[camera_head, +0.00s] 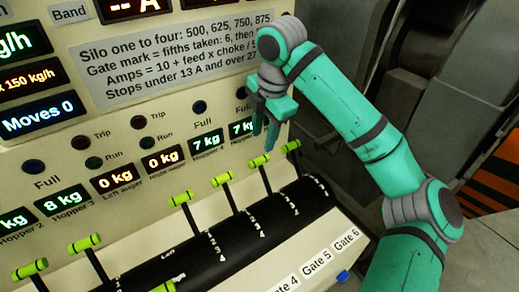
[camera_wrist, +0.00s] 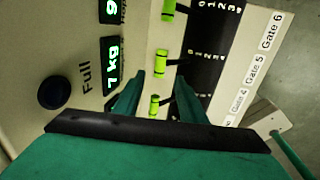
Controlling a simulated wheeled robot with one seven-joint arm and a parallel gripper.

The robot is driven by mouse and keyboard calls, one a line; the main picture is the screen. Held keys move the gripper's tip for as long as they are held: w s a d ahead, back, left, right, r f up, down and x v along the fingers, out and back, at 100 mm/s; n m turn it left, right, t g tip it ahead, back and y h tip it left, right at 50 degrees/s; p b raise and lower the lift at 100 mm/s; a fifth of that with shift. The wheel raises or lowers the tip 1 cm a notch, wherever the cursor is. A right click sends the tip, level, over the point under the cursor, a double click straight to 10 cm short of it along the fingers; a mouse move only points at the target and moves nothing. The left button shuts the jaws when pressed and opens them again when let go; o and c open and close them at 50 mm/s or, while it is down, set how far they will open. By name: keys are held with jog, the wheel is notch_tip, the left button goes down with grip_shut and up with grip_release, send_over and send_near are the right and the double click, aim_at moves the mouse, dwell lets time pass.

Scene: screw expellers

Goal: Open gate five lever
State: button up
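The gate five lever, with a bright green grip (camera_head: 259,162), is second from the right in the lever row in the head view. Its grip appears to be the middle one in the wrist view (camera_wrist: 161,63). The Gate 5 label (camera_head: 316,263) is on the pale front strip. My gripper (camera_head: 265,130) points down above the right end of the row, apart from the levers. Its two fingers are spread with nothing held between them. In the wrist view, a lower green grip (camera_wrist: 154,106) shows between the fingers, farther away.
The gate six lever (camera_head: 290,147) stands close on the right and the gate four lever (camera_head: 221,179) on the left. The black slotted drum (camera_head: 215,240) carries the levers. The panel with displays and a sign (camera_head: 180,45) rises behind.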

aim_at(259, 159)
jog(key=f, duration=0.3)
jog(key=w+f, duration=0.1)
jog(key=f, duration=0.2)
jog(key=a+f, duration=0.1)
jog(key=f, duration=0.2)
jog(key=shift+w+f, duration=0.25)
jog(key=shift+f, duration=0.05)
grip_shut()
